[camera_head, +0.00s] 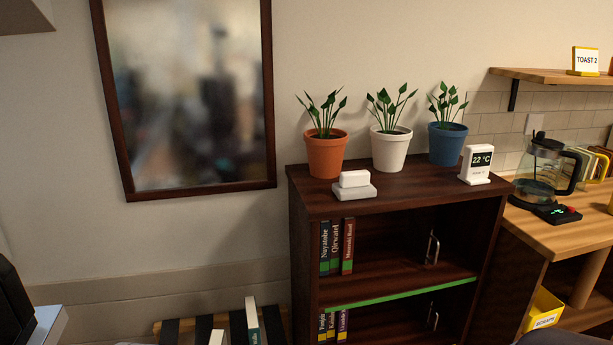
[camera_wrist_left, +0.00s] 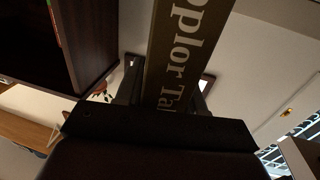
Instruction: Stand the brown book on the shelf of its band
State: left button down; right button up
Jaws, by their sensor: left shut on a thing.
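In the left wrist view, my left gripper (camera_wrist_left: 165,88) is shut on the brown book (camera_wrist_left: 182,22), whose spine with pale lettering runs up between the fingers. Its coloured band does not show. A dark wooden bookcase (camera_head: 383,190) stands right of centre in the head view, and a dark wooden side also shows at the left of the wrist view. Its upper shelf (camera_head: 385,277) holds several upright books (camera_head: 336,247) with green bands at the left, and its front edge carries a green strip (camera_head: 400,293). Several books (camera_head: 332,326) stand below. My right gripper is not in view.
Three potted plants (camera_head: 389,149), a white block on a grey base (camera_head: 354,187) and a thermometer display (camera_head: 476,163) are on the bookcase top. Metal bookends (camera_head: 432,248) stand inside. The upper shelf is free between books and bookend. A striped rack (camera_head: 170,329) holds books (camera_head: 252,322).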

pick_arm(q)
jog(key=shift+m+h, duration=0.3)
jog(key=f+b, duration=0.3)
jog(key=f, duration=0.1)
jog(key=s+f+b, duration=0.1)
jog(key=f+b, duration=0.3)
jog(key=s+f+b, duration=0.1)
jog(key=f+b, duration=0.3)
jog(key=f, duration=0.1)
jog(key=shift+s+d+f, duration=0.1)
jog(key=shift+d, duration=0.15)
notch_tip(320, 180, up, 27)
jog(key=w+p, duration=0.2)
jog(key=p, duration=2.8)
jog(key=s+f, duration=0.3)
jog(key=f, duration=0.1)
jog(key=shift+s+f, duration=0.25)
jog(key=shift+s, duration=0.15)
